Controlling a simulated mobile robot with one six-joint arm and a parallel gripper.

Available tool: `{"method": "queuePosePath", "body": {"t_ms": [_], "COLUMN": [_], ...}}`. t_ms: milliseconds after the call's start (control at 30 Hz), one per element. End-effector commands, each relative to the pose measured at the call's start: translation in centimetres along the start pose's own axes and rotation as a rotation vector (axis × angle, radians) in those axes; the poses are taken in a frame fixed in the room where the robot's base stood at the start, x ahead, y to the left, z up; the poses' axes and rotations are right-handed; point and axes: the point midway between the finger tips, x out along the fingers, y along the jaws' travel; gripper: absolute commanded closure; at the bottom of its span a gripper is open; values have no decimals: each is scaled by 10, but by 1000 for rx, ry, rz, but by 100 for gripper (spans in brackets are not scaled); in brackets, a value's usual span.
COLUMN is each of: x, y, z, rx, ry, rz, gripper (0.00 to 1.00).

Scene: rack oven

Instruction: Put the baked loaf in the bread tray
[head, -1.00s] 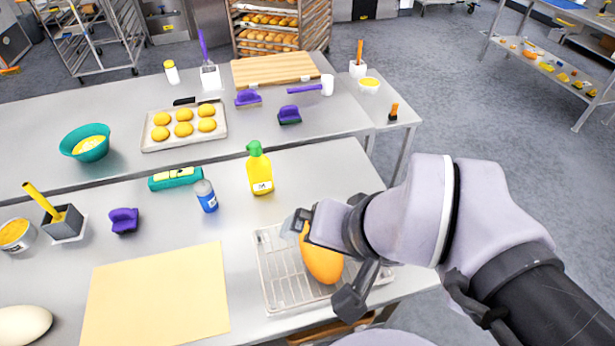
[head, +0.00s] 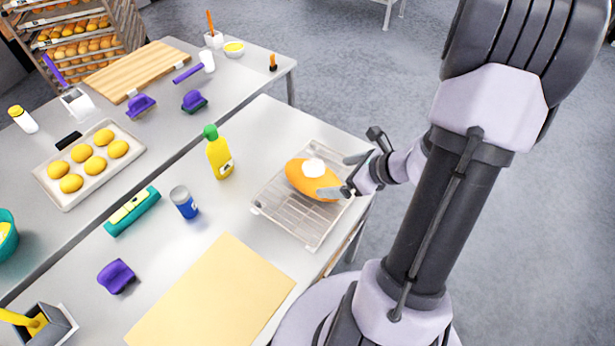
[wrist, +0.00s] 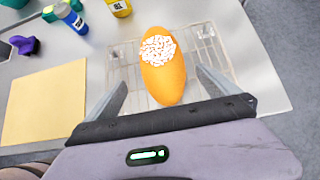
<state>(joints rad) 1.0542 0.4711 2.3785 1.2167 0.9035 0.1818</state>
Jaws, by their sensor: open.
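The baked loaf (head: 305,182) is an orange oval with a white speckled patch on top. It lies on a wire-grid tray (head: 290,226) near the right edge of the front table. My gripper (head: 343,174) is open at the loaf's right end, its fingers pointing left toward it. In the wrist view the loaf (wrist: 163,88) lies ahead between the spread fingers (wrist: 162,77), with a gap on both sides. The wire-grid tray (wrist: 215,62) shows beneath and around the loaf. I cannot tell whether this is the bread tray.
A yellow bottle (head: 219,155) and a blue can (head: 184,203) stand left of the wire-grid tray. A tan sheet (head: 212,298) lies in front. A teal box (head: 131,212) and purple brush (head: 117,277) are farther left. The back table holds a bun tray (head: 70,202) and board (head: 135,70).

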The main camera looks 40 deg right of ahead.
Motion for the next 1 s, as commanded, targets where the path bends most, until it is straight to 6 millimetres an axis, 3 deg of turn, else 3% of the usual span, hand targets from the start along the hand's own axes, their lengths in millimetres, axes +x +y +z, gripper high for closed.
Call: {"method": "queuePosePath", "body": {"t_ms": [33,100,267,433,533,733,1000], "x": [16,29,47,81,91,90,90], "y": [1,0,-1,-5,-6,-6,-6], "z": [-3,-2,1,4,6,7,7], "rx": [-2,-2,-4,-5,-4,-4,-4], "ry": [0,0,0,1,0,0,0], "rz": [4,3,2,3,1,0,0], "gripper": [0,0,0,0,0,0,51]}}
